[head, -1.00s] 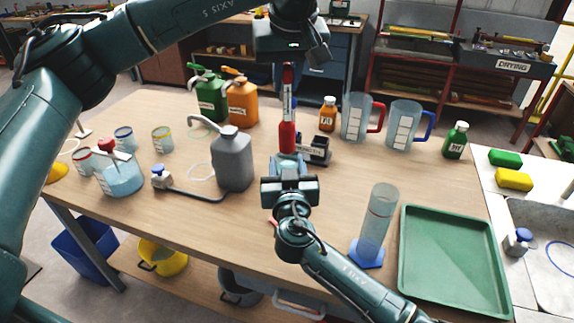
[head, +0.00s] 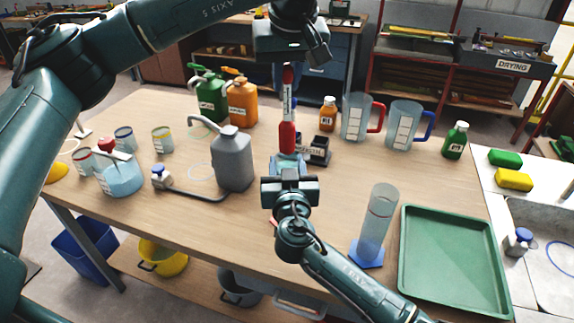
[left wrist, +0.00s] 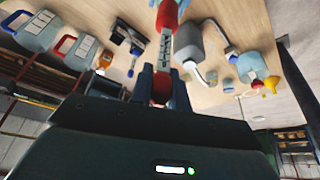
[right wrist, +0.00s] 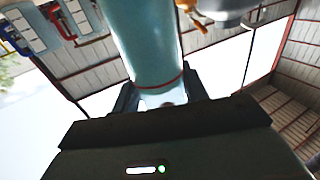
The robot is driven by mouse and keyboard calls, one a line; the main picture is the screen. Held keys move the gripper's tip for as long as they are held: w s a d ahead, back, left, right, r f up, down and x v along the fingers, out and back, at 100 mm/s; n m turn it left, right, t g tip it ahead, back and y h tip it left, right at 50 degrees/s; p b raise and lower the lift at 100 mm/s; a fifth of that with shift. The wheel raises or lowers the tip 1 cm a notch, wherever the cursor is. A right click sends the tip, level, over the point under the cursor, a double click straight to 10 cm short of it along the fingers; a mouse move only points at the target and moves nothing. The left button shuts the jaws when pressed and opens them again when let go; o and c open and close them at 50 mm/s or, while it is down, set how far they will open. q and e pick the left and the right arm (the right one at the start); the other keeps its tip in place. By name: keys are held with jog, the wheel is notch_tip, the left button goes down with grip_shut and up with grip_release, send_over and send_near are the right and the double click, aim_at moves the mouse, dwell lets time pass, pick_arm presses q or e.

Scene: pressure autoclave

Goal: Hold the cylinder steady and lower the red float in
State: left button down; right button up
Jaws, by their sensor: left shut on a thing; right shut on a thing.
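The float (head: 287,108), a slim rod with red ends and a white scale, hangs upright below my left gripper (head: 288,64). In the left wrist view the fingers (left wrist: 162,88) are shut on its upper red end. Its lower red bulb is just above or at the mouth of a pale blue clear cylinder (head: 287,161); I cannot tell whether it is inside. My right gripper (head: 290,178) is shut on this cylinder and hides its lower part. The right wrist view shows the cylinder (right wrist: 146,45), with a red ring, between the fingers (right wrist: 160,100).
A grey jug (head: 232,160) stands left of the cylinder, and a black device (head: 318,150) close on its right. Another clear cylinder (head: 378,222) on a blue foot and a green tray (head: 450,262) are at the right. Two measuring jugs (head: 357,117) stand behind.

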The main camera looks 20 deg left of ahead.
aim_at(286, 141)
pick_arm(q)
jog(key=shift+f, duration=0.15)
jog(key=shift+f, duration=6.6)
jog(key=c, duration=1.3)
grip_release()
jog(key=shift+o, duration=0.2)
jog(key=v, duration=1.2)
